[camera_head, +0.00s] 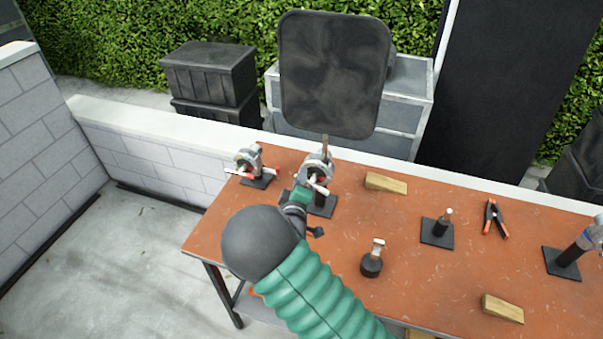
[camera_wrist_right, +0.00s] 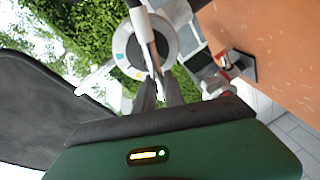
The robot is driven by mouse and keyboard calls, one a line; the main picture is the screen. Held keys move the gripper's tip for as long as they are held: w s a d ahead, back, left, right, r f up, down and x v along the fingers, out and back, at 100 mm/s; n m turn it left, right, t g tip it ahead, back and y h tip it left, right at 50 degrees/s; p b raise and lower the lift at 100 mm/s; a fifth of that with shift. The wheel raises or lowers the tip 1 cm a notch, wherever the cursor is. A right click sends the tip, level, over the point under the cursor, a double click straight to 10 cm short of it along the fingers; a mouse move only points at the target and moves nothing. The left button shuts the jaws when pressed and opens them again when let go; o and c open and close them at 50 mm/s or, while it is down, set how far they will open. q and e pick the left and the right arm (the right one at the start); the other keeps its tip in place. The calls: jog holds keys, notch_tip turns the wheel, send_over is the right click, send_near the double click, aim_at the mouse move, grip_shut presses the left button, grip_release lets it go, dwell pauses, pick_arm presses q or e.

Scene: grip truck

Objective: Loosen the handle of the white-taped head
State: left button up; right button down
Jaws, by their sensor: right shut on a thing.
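The white-taped head (camera_head: 318,164) is a silver grip head on a stand with a dark square base at the back of the table. It holds the rod of a large dark flag panel (camera_head: 333,75). Its white handle (camera_head: 318,187) is at my right gripper (camera_head: 304,193), which comes in over the front edge. In the right wrist view the grey disc of the head (camera_wrist_right: 128,47) is just beyond the fingers (camera_wrist_right: 160,95). The fingers are shut on the white handle (camera_wrist_right: 157,60). My left gripper is not in view.
A red-taped head (camera_head: 249,160) stands close to the left. A blue-taped head (camera_head: 597,232) is at the far right. Wooden wedges (camera_head: 386,183), an orange-tipped clamp (camera_head: 494,219) and small black-based stands (camera_head: 437,232) are spread over the orange table (camera_head: 335,265). A low wall runs behind.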

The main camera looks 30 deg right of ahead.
jog(key=shift+a+f, duration=0.15)
dwell(0.3)
jog(key=c, duration=1.7)
grip_release()
jog(key=shift+o, duration=1.3)
jog(key=shift+w, duration=0.15)
